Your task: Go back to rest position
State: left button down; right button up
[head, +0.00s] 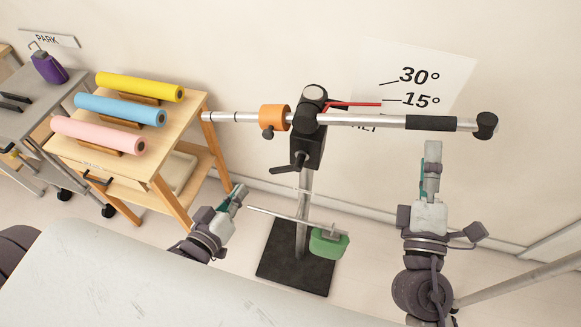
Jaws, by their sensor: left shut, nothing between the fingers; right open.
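My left gripper (238,193) is at the lower middle, left of the stand's post, shut and empty. My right gripper (433,150) points up toward the wall at the right, below the dark grip of the metal bar; it is open and appears to hold nothing. Both grippers look apart from the stand, though depth is hard to judge. The stand (304,215) carries a near-level metal bar (365,121) with an orange collar (274,118) and a red pointer (352,104).
A green block (328,243) hangs on a thin rod low on the stand, above its black base plate (282,270). A wooden table (180,120) with yellow, blue and pink rolls stands left. A pale surface (110,275) fills the lower left foreground. An angle chart (430,70) is behind.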

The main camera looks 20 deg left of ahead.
jog(key=shift+s, duration=0.55)
